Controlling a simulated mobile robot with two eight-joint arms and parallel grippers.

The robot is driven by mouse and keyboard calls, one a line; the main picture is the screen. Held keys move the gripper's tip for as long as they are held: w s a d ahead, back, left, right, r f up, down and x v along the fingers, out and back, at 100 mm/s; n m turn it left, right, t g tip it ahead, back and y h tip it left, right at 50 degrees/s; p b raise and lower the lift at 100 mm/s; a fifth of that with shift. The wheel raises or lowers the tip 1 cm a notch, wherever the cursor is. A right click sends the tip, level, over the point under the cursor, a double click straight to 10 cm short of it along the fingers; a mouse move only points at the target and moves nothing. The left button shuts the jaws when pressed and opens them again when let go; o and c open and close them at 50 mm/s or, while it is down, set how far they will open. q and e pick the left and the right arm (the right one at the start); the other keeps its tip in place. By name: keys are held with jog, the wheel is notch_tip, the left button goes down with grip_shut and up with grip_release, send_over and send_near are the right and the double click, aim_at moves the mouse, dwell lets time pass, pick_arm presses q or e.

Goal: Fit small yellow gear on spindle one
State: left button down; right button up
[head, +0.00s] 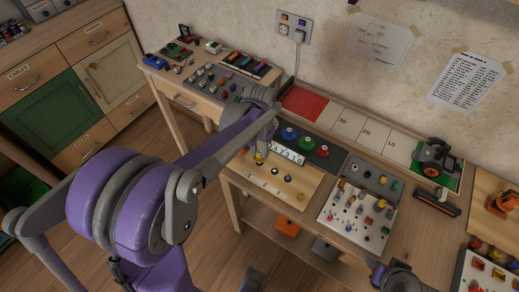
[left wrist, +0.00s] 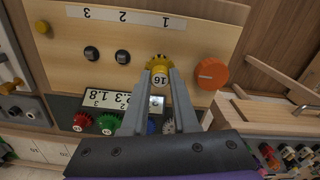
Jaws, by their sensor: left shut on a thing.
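The small yellow gear (left wrist: 159,68), marked 16, is between the fingertips of my left gripper (left wrist: 158,78), which is shut on it. In the head view the gear (head: 258,158) shows at the left end of the wooden gear board (head: 265,187). In the left wrist view it lines up with the label 1 (left wrist: 166,22) on the board (left wrist: 210,38) and covers the spot of spindle one. I cannot tell whether it is on the spindle or in front of it. Two dark spindles, (left wrist: 122,57) and (left wrist: 91,53), stand bare by labels 2 and 3.
An orange disc (left wrist: 211,73) sits close beside the gear, and a yellow knob (left wrist: 42,27) is at the far end. Red (left wrist: 82,121), green (left wrist: 107,123) and blue gears lie by a number sign (left wrist: 110,101). A switch panel (head: 354,218) stands to the right.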

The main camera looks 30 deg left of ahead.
aim_at(260, 152)
pick_arm(q)
jog(key=shift+f+b, duration=1.1)
jog(key=shift+f, duration=0.35)
dwell(1.5)
jog(key=shift+c, duration=1)
grip_release()
jog(key=shift+r+p, duration=2.35)
jog(key=shift+r, duration=1.15)
